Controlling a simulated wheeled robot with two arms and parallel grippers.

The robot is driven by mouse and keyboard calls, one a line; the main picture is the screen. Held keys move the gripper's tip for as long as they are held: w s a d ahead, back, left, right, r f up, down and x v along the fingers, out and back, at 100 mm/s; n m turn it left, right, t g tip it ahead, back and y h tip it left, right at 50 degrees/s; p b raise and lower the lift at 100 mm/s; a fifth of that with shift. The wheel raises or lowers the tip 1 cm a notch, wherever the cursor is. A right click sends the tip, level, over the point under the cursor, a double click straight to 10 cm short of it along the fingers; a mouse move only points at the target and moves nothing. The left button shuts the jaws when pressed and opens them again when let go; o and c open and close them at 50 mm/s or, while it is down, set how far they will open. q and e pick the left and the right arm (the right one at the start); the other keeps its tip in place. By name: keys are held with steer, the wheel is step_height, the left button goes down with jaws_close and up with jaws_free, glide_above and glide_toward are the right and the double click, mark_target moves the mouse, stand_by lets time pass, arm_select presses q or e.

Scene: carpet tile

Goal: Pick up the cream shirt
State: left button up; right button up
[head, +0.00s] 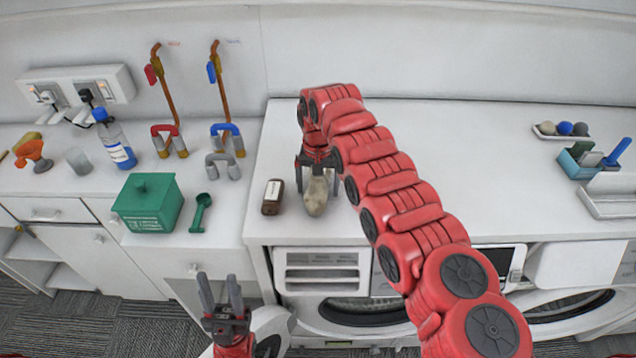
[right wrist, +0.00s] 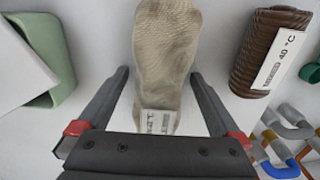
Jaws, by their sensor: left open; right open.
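The cream shirt (head: 317,197) is a rolled, rounded bundle on the white counter, with a small white label at its near end in the right wrist view (right wrist: 166,62). My right gripper (head: 317,187) is open above it, with one finger on each side of the bundle. In the right wrist view the fingers (right wrist: 160,75) show gaps to the cloth on both sides. Whether the fingertips touch the counter cannot be told. My left gripper (head: 218,279) is open and empty, low in front of the counter.
A brown rolled bundle (head: 271,197) with a white label lies just left of the cream shirt; it also shows in the right wrist view (right wrist: 268,50). A pale green object (right wrist: 45,50) sits on the other side. A green box (head: 148,208) and scoop (head: 200,212) stand further left.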

steer(key=c, duration=1.4)
steer(key=shift+r, duration=0.15)
